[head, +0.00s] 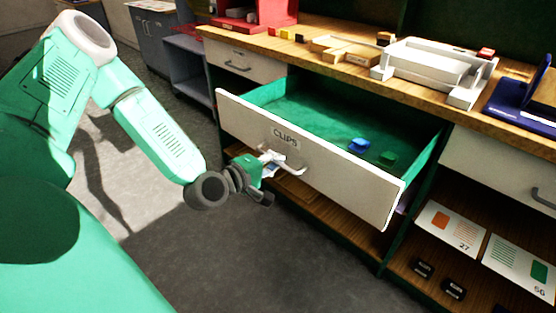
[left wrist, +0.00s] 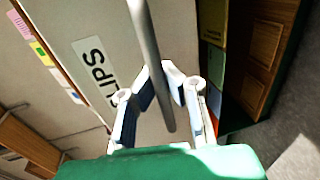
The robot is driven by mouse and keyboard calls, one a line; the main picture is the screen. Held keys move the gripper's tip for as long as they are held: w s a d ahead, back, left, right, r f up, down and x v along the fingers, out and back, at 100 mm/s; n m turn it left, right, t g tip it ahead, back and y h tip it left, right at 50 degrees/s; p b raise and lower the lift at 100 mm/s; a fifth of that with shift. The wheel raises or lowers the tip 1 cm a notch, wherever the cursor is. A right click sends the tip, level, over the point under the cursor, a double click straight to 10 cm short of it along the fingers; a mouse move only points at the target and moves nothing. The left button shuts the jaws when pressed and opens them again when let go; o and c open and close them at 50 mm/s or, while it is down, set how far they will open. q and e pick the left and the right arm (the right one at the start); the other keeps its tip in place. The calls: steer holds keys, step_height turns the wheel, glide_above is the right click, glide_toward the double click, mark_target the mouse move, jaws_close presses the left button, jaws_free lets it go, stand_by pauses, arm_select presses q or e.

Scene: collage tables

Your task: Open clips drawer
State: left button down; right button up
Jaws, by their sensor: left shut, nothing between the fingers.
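The white-fronted CLIPS drawer (head: 345,178) is pulled well out of the workbench in the head view. Its green inside holds a blue clip (head: 359,146) and a green clip (head: 388,159). A grey bar handle (head: 292,170) is on its front. My left gripper (head: 272,162) is at the left part of this handle, its fingers shut and empty. In the left wrist view the handle (left wrist: 146,40) runs across the gripper's fingertips (left wrist: 160,78), very close to them; whether they touch it I cannot tell. The CLIPS label (left wrist: 95,72) shows beside it. My right gripper is not in view.
A wooden bench top (head: 310,56) above carries a white device (head: 432,68) and a blue one (head: 522,105). A shut drawer (head: 240,62) is at the left, another (head: 505,170) at the right. Cards and black items lie on the low shelf. The grey floor in front is clear.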

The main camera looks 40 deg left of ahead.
arm_select(q)
steer(key=c, duration=1.6)
jaws_free()
steer(key=shift+a+f, duration=0.15)
steer(key=shift+a, duration=0.05)
steer(key=v, duration=1.2)
steer(key=shift+f, duration=0.15)
steer(key=s+d+f+m+g+h, duration=0.25)
steer(key=d+f+m+g, duration=0.25)
steer(key=f+m+g, duration=0.5)
steer(key=s+d+f+m+g+y, duration=0.3)
steer(key=s+d+f+m+g, duration=0.2)
steer(key=s+f, duration=0.5)
steer(key=s+d+m, duration=0.1)
steer(key=s+m, duration=0.1)
steer(key=s, duration=0.1)
steer(key=shift+s+m, duration=0.35)
steer(key=shift+m, duration=0.05)
